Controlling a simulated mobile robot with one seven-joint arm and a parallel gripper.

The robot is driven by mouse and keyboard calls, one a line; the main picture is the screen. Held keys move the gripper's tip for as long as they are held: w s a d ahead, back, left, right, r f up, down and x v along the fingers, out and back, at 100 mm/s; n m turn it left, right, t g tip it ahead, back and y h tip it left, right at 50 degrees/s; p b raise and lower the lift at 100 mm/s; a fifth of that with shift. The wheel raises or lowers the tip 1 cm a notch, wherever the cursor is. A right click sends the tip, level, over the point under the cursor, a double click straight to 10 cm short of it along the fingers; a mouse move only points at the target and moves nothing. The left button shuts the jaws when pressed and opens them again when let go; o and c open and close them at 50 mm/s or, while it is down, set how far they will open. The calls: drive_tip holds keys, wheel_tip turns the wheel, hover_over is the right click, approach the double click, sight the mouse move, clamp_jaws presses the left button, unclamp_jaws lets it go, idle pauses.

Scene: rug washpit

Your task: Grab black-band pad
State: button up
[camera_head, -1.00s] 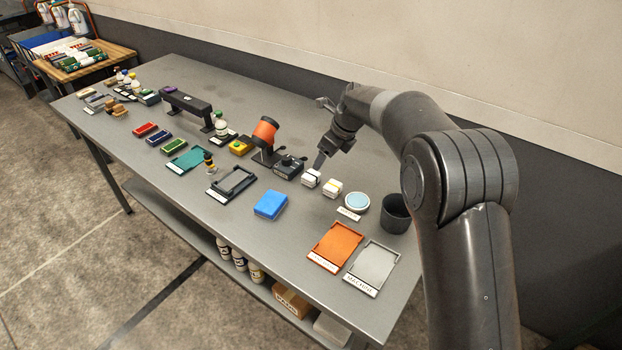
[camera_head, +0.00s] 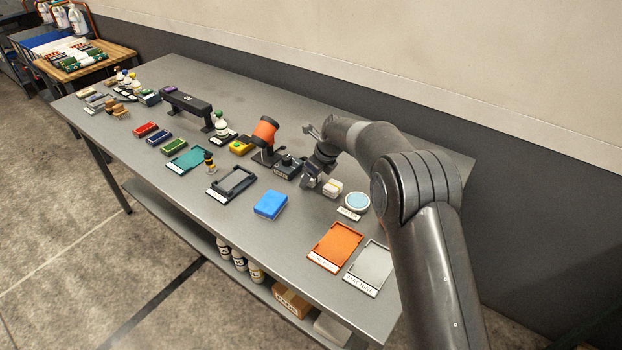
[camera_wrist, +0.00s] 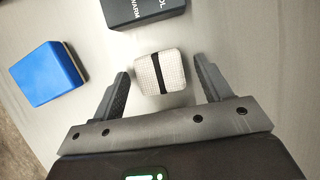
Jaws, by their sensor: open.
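The black-band pad (camera_wrist: 159,72) is a small white block with a black stripe across it. In the wrist view it lies on the table just beyond and between the fingertips of my open gripper (camera_wrist: 160,82). In the head view my gripper (camera_head: 312,184) is low over the table and hides that pad at least in large part. A similar white pad with a yellowish band (camera_head: 332,188) sits just to the right of my gripper.
A black device (camera_head: 288,167) stands close behind the pad; it also shows in the wrist view (camera_wrist: 145,10). A blue block (camera_head: 270,205), a round blue-topped dish (camera_head: 357,202), an orange tray (camera_head: 334,246) and a grey tray (camera_head: 369,267) lie nearby on the grey table (camera_head: 225,255).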

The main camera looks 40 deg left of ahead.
drive_tip(key=shift+a+f, duration=0.1)
drive_tip(key=shift+f, duration=0.1)
drive_tip(key=c, duration=1.1)
drive_tip(key=shift+o, duration=0.2)
drive_tip(key=shift+r, duration=0.1)
